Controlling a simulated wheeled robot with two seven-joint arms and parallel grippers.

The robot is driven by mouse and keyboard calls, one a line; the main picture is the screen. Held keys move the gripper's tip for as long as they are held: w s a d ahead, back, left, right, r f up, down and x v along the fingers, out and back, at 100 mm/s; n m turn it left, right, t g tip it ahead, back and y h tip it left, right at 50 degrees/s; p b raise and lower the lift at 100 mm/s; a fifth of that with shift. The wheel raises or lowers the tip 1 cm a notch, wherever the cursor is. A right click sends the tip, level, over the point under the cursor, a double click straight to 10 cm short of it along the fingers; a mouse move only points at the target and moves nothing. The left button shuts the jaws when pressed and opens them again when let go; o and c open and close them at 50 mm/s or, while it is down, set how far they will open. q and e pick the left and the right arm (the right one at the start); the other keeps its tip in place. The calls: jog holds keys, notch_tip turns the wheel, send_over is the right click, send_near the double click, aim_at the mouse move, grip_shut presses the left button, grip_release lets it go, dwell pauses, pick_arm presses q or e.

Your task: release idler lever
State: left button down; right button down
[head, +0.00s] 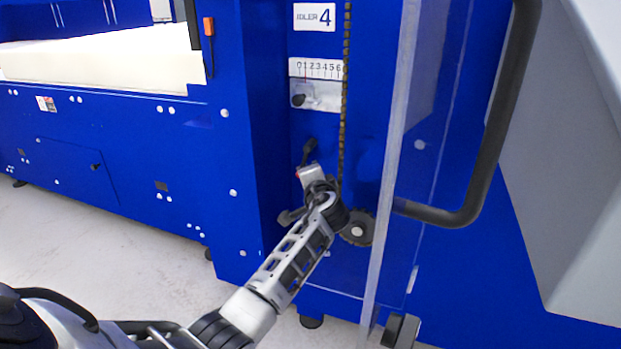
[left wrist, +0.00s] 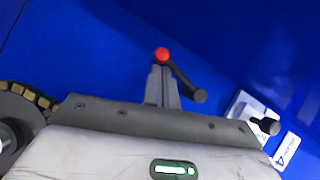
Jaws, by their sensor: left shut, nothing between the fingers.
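The idler lever (head: 308,150) is a short black handle on the blue machine front, below the scale. In the left wrist view the lever (left wrist: 186,83) slants down to the right from a red ball (left wrist: 162,54) to a thick black end. The red ball also shows in the head view (head: 297,174), beside my gripper. My left gripper (head: 306,171) is in front of the lever's lower end. In the left wrist view its fingers (left wrist: 162,74) are shut and empty, pointing at the red ball. I cannot tell whether they touch it. My right gripper is in neither view.
A chain (head: 346,90) runs down to a toothed sprocket (head: 358,229) right of my gripper. A clear panel (head: 392,160) with a black handle (head: 500,130) stands farther right. Above are a numbered scale (head: 316,68), a black knob (head: 298,100) and the IDLER 4 label (head: 314,17).

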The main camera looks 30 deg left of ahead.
pick_arm(q)
jog(key=shift+a, duration=0.1)
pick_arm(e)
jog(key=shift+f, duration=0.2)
